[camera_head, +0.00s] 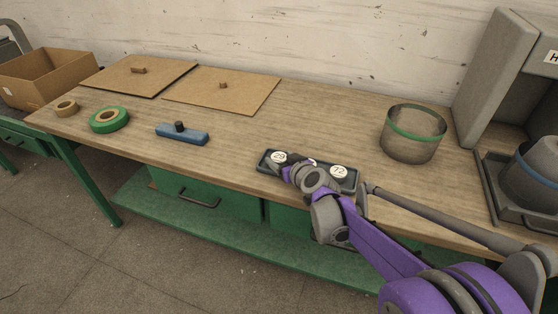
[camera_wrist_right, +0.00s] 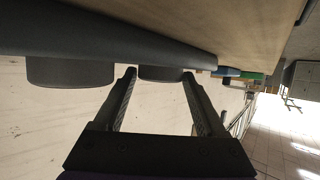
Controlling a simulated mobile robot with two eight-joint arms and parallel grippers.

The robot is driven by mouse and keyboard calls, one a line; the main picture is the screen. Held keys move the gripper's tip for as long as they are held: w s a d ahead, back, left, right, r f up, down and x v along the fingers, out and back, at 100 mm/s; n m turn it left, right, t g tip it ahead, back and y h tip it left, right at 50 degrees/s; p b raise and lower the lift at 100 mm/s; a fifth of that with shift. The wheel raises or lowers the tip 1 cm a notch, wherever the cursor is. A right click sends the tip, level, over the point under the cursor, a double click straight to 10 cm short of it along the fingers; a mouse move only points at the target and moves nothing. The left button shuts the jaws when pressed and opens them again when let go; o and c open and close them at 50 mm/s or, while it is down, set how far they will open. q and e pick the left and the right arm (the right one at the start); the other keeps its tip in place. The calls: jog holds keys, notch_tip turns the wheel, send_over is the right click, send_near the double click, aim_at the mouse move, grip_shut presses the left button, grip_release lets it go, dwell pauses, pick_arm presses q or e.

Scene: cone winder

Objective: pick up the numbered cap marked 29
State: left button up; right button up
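A dark tray (camera_head: 350,187) near the bench's front edge holds numbered caps. The cap at its left end (camera_head: 279,156) has a white disc that seems to read 29. The cap at its right end (camera_head: 339,171) reads 72. A middle cap (camera_head: 312,162) is mostly hidden by my right gripper (camera_head: 290,168). In the right wrist view, which looks upside down, the two fingers (camera_wrist_right: 160,76) stand either side of a dark cap (camera_wrist_right: 160,74), apparently the left-end one, with slight gaps. Another cap (camera_wrist_right: 70,72) is beside it. My left gripper is not in view.
A glass-like bowl with a green band (camera_head: 413,134) stands right of the tray. A grey machine (camera_head: 500,75) stands right.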

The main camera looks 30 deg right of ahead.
jog(key=c, duration=0.9)
